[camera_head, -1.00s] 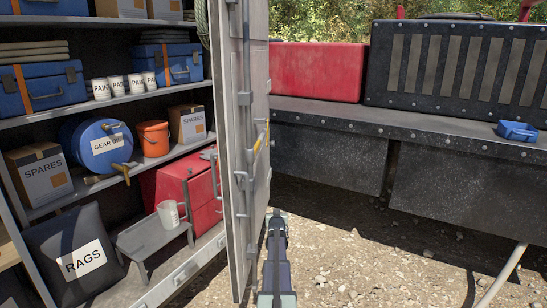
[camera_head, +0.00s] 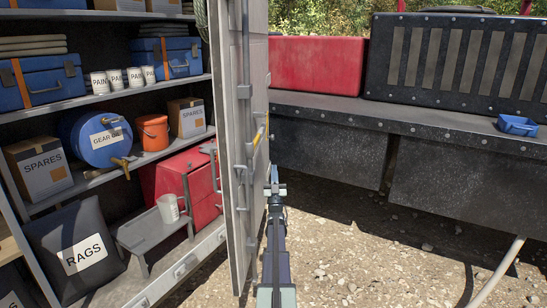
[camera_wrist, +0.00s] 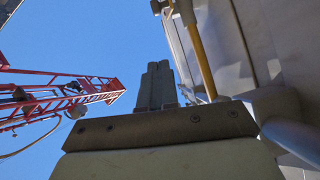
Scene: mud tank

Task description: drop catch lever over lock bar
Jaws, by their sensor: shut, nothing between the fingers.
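The catch lever (camera_head: 260,134) is a small yellow handle on the outer side of the open cabinet door. It slants upward to the right. The lock bar (camera_head: 248,150) seems to be the upright grey rod along the door's edge. Whether the lever lies over the bar is too small to tell. My gripper (camera_head: 275,172) points up just right of the door, below the lever and apart from it. In the wrist view its fingers (camera_wrist: 157,72) are together and empty. The yellow lever (camera_wrist: 202,62) shows there to the right of the fingertips, beside the door.
The cabinet door (camera_head: 238,210) stands edge-on, close to my arm's left. Shelves behind it hold boxes, paint tins and a blue gear oil drum (camera_head: 96,138). A truck-side ledge (camera_head: 400,120) runs along the right. Open gravel lies below it, right of my arm.

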